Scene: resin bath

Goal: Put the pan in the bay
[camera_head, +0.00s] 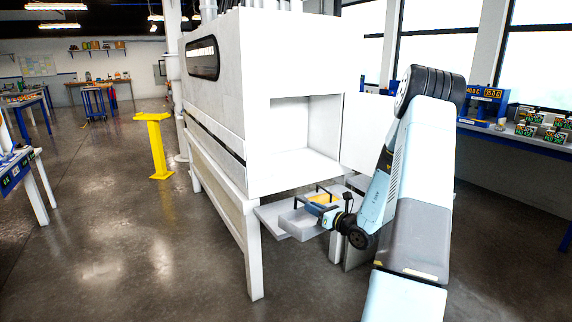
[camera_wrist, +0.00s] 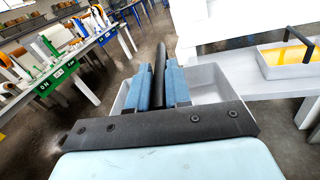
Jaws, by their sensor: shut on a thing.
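A light grey pan (camera_head: 298,224) hangs low in front of the white cabinet in the head view. My gripper (camera_head: 316,208) is at its handle. In the wrist view, the blue fingers of my gripper (camera_wrist: 166,84) are shut on the pan's dark bar handle (camera_wrist: 160,58). The grey pan (camera_wrist: 207,80) shows on both sides of the fingers. Its visible inside looks empty, and the fingers hide its middle. The bay appears to be the open square recess (camera_head: 305,125) in the cabinet's end face, above and behind the pan. I see nothing in it.
A second pan with yellow contents (camera_head: 326,199) stands behind the held one, and it shows on a white surface at right in the wrist view (camera_wrist: 287,55). A low grey shelf (camera_head: 267,212) and a cabinet leg (camera_head: 252,262) are close to the held pan.

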